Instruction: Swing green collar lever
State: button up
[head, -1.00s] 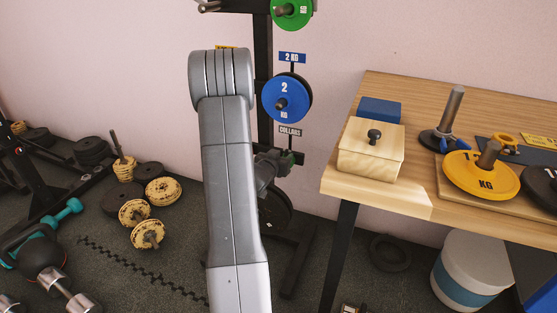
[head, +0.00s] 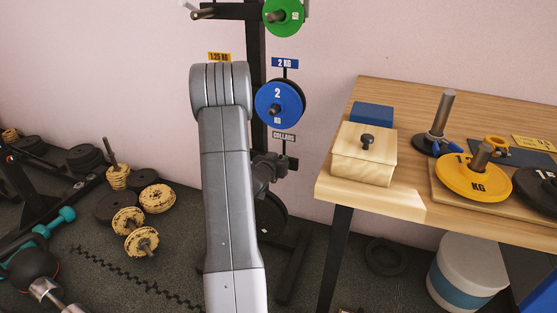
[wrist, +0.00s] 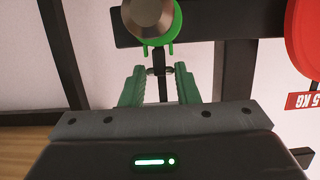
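The green collar (wrist: 172,25) shows at the top of the wrist view, around a metal peg whose round end (wrist: 148,16) faces me. Two small green tabs hang from the collar's lower edge. My gripper (wrist: 160,75) is open, its two green fingers apart below the collar; nothing is seen clamped between them. A dark upright part with a small crosspiece shows in the gap, apart from both fingers. In the head view my gripper (head: 268,168) is partly hidden behind my arm, by the rack below the collars label (head: 284,136). The collar cannot be made out there.
A blue 2 kg plate (head: 279,103) and a green plate (head: 283,15) hang on the rack above my gripper. A red plate (wrist: 305,40) shows at the wrist view's right. A wooden table (head: 375,200) with a lidded box (head: 364,155) stands to the right.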

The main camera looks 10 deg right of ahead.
jog(key=shift+w+d, duration=0.15)
jog(key=shift+w, duration=0.1)
dwell(1.0)
jog(key=shift+w+d+f, duration=0.3)
jog(key=shift+w, duration=0.05)
dwell(0.7)
jog(key=shift+w+d+f+b, duration=0.2)
jog(key=shift+f+b, duration=0.25)
jog(key=shift+f, duration=0.15)
dwell(0.8)
jog(key=c, duration=0.4)
jog(key=shift+o, duration=0.2)
jog(key=shift+f, duration=0.2)
jog(key=o, duration=0.8)
jog(key=shift+f, duration=0.15)
